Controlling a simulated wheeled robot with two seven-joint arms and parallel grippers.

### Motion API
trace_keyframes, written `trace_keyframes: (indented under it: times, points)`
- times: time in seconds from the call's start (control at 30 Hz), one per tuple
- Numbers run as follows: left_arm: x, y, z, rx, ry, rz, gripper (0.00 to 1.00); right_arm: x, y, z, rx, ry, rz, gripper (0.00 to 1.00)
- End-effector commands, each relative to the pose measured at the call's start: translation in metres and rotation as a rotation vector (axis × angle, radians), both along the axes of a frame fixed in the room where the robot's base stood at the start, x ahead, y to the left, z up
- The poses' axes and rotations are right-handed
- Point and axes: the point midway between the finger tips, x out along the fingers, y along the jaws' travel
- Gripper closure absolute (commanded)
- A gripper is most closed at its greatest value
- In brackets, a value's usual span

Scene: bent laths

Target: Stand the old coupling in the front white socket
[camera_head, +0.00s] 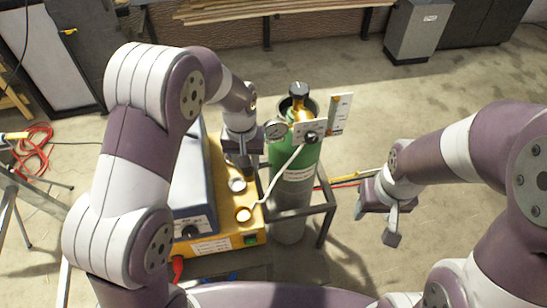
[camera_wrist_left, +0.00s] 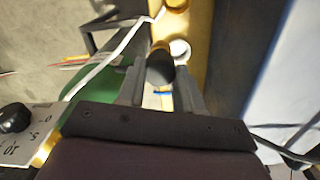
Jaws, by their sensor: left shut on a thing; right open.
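My left gripper (camera_head: 243,164) is shut on a dark, rounded piece with a brass-coloured rim, apparently the old coupling (camera_wrist_left: 160,70), in the left wrist view. It holds the piece above the yellow base (camera_head: 222,160); the gripper hides most of it in the head view. A white round socket (camera_head: 237,184) lies just in front of the gripper on the base, and it shows beside the coupling in the left wrist view (camera_wrist_left: 181,50). My right gripper (camera_head: 377,218) is open and empty, off to the right.
A green gas cylinder (camera_head: 296,178) with gauge and valve stands right of the base in a dark metal frame (camera_head: 325,215). A white hose (camera_head: 284,170) runs from it towards the near fitting. A blue-grey box (camera_head: 190,185) stands on the left. Floor beyond is mostly clear.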

Motion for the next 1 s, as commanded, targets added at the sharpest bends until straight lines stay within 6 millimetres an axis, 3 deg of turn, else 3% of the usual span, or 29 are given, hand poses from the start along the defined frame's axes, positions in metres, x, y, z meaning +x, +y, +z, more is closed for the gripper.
trace_keyframes:
  times: [0.03,0.23,0.33,0.57,1.0]
  points:
    - [0.004,0.015,0.003,0.001,0.004,0.008,1.00,0.000,0.000,0.015,0.000,0.000,0.000,0.45]
    - [0.021,0.046,-0.021,0.001,0.001,-0.079,1.00,0.000,0.000,0.024,0.000,0.001,0.000,0.45]
    - [0.031,0.044,-0.024,0.002,-0.001,-0.153,1.00,0.000,0.000,0.021,0.000,0.001,0.000,0.45]
    - [0.032,0.043,-0.033,0.002,0.000,-0.189,1.00,0.000,0.000,0.012,0.000,0.001,0.000,0.45]
    - [0.032,0.043,-0.085,0.002,0.000,-0.187,1.00,0.000,0.000,-0.028,0.000,0.001,0.000,0.45]
